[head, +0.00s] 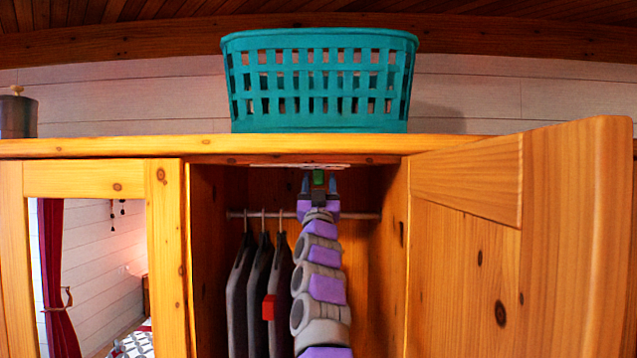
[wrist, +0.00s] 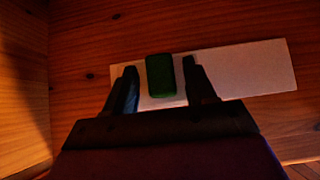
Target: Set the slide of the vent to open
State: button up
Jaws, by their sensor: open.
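The vent (wrist: 245,70) is a pale flat strip on the wood at the top inside the open wardrobe. In the head view its edge (head: 275,166) shows as a thin white line under the wardrobe top. Its slide (wrist: 160,75) is a green block, left of the strip's middle in the wrist view; it also shows in the head view (head: 318,176). My gripper (wrist: 160,80) is open, with one finger on each side of the green slide. A narrow gap shows on each side; whether a finger touches it is hard to tell. Most of the strip lies right of the slide.
The wardrobe door (head: 465,250) stands open on the right. Dark hangers (head: 262,290), one with a red tag (head: 268,307), hang from a rail (head: 365,215) left of my arm. A teal basket (head: 320,82) stands on top. A mirror door (head: 95,270) is at left.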

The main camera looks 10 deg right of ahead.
jog(key=shift+a, duration=0.25)
grip_shut()
dwell(0.3)
